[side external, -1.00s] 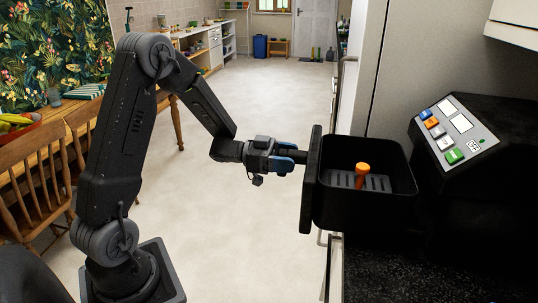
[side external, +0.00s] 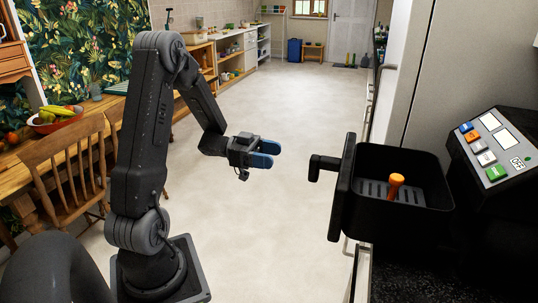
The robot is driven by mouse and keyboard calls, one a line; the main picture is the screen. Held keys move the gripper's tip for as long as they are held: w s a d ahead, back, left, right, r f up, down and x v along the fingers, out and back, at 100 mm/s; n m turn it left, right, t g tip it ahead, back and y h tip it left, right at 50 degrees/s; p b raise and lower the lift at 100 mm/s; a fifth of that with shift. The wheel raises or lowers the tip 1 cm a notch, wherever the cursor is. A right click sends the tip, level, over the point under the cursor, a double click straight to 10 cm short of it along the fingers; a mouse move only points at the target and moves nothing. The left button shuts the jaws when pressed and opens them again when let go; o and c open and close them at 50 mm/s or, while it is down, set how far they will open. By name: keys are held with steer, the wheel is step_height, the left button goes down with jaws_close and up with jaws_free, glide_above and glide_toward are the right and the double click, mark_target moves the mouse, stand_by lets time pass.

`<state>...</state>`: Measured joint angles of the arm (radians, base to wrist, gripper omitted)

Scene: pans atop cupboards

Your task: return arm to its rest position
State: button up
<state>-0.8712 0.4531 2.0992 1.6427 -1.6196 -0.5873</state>
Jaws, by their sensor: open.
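My gripper (side external: 272,154) is in the middle of the side external view, with blue fingertips, open and empty. It hangs in free air over the floor, left of the black air fryer drawer (side external: 349,210) and clear of its handle (side external: 316,168). The drawer is pulled out from the black air fryer (side external: 470,185). An orange object (side external: 396,185) stands upright on the slotted base inside the drawer.
The control panel (side external: 494,147) has coloured buttons. A dark counter (side external: 390,285) lies below the drawer. A wooden chair (side external: 70,170) and a table with a fruit bowl (side external: 55,120) are behind my arm. The floor between is clear.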

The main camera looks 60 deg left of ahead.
steer(key=w+d+r+n+t+y, duration=0.1)
steer(key=w+d+r+n+y, duration=0.15)
steer(key=r+y, duration=0.35)
steer(key=w+d+r+n+t+y, duration=0.1)
steer(key=w+r+n+y, duration=0.25)
steer(key=y, duration=0.55)
steer(key=s+d+f+n+g+h, duration=0.2)
steer(key=s+d+g, duration=0.7)
steer(key=s+d, duration=0.5)
steer(key=s+n, duration=0.1)
steer(key=s, duration=0.3)
steer(key=shift+s+d, duration=0.2)
steer(key=shift+s, duration=0.1)
